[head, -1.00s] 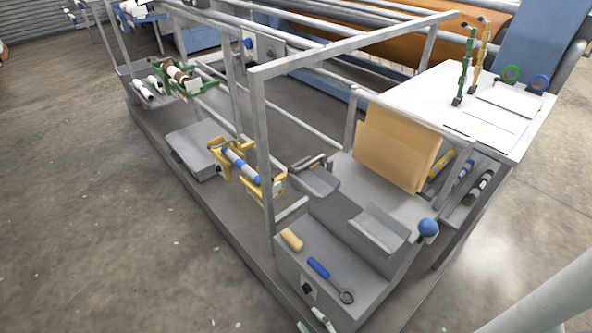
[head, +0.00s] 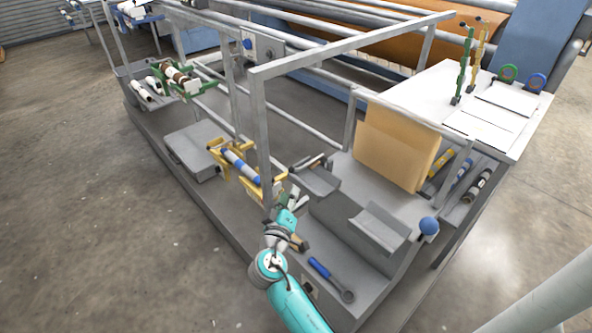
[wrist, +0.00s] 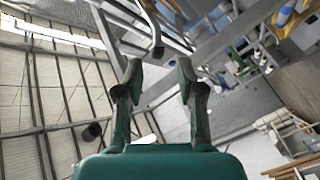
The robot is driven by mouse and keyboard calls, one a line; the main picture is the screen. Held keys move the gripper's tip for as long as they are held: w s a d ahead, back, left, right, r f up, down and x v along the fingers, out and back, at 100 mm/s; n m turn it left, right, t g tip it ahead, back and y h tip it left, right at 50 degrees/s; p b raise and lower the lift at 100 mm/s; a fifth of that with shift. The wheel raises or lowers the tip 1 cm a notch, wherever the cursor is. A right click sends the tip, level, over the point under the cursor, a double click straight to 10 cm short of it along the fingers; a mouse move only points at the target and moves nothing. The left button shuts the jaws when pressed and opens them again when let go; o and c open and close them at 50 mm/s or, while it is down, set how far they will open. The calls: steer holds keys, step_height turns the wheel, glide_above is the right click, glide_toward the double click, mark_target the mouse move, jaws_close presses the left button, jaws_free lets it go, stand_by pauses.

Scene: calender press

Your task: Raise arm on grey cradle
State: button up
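A grey cradle-like tray (head: 318,182) stands on the machine frame in the middle of the head view, with a small dark bar across its top. A second grey angled trough (head: 378,230) sits to its right, beside a blue ball knob (head: 428,226). I cannot tell for sure which is the grey cradle or which part is its arm. My gripper (head: 293,198) is just below and left of the first tray, pointing up. In the wrist view my gripper (wrist: 159,68) is open, with nothing between its fingers. A grey rod (wrist: 156,45) shows beyond the fingertips.
A yellow cradle (head: 218,145) holding a blue and white roller (head: 238,166) is close left of my gripper. A grey upright post (head: 262,150) stands beside it. A blue-handled tool (head: 320,268) lies on the lower shelf. Open floor (head: 90,240) lies to the left.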

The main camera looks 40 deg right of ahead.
mark_target(296, 170)
steer(key=x, duration=1.1)
steer(key=shift+d+r, duration=0.1)
steer(key=shift+r, duration=0.05)
jaws_close()
